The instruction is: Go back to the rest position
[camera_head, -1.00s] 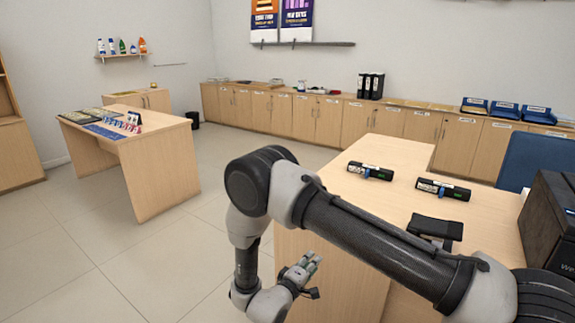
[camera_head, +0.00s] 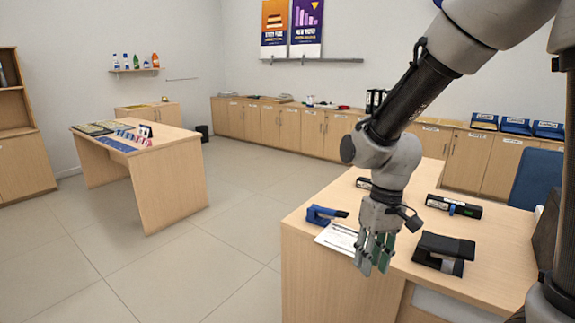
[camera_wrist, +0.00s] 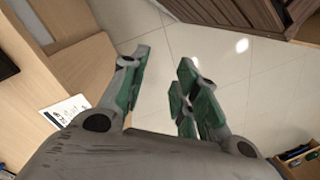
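My gripper (camera_head: 373,265) hangs with its green-padded fingers pointing down, in front of the near edge of the teller counter (camera_head: 310,262) in the head view. In the wrist view my gripper (camera_wrist: 160,88) has its fingers spread apart with only floor between them, so it is open and empty. My arm comes down from the upper right and hides part of the counter and the back cabinets.
On the counter are a blue stapler-like tool (camera_head: 325,214), a white paper (camera_head: 338,238), a black device (camera_head: 444,252) and a black cylinder (camera_head: 453,206). A side table (camera_head: 170,178) stands at left. The floor (camera_head: 220,255) between is clear.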

